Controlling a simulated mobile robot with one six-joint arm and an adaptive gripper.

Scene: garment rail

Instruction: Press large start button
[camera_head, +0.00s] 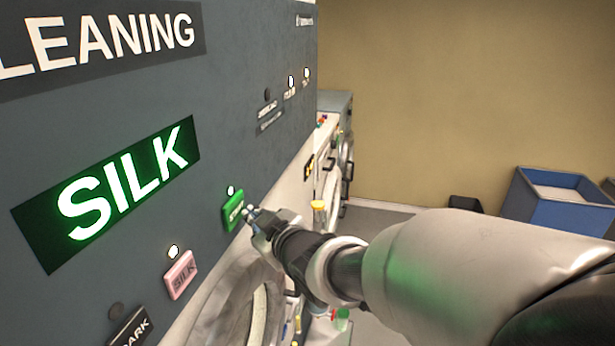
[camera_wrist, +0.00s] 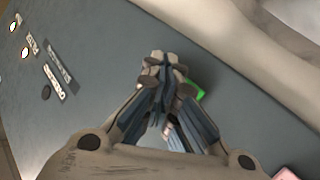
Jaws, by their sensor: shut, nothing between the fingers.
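The green start button (camera_head: 233,209) is a rectangular block on the dark grey machine panel, with a small lit lamp just above it. Its label is too small to read surely. In the wrist view only a green edge of the button (camera_wrist: 197,90) shows beside the fingers; the rest is hidden. My gripper (camera_head: 250,212) is shut and empty, with its tips at the right edge of the green button. In the wrist view my gripper's closed fingertips (camera_wrist: 163,65) lie over the panel next to the green edge. I cannot tell whether they touch the button.
A pink SILK button (camera_head: 180,275) with a lit lamp and a black DARK button (camera_head: 131,328) sit lower left. A lit green SILK display (camera_head: 110,190) is above them. The round machine door (camera_head: 235,305) is below my gripper. A blue bin (camera_head: 560,205) stands far right.

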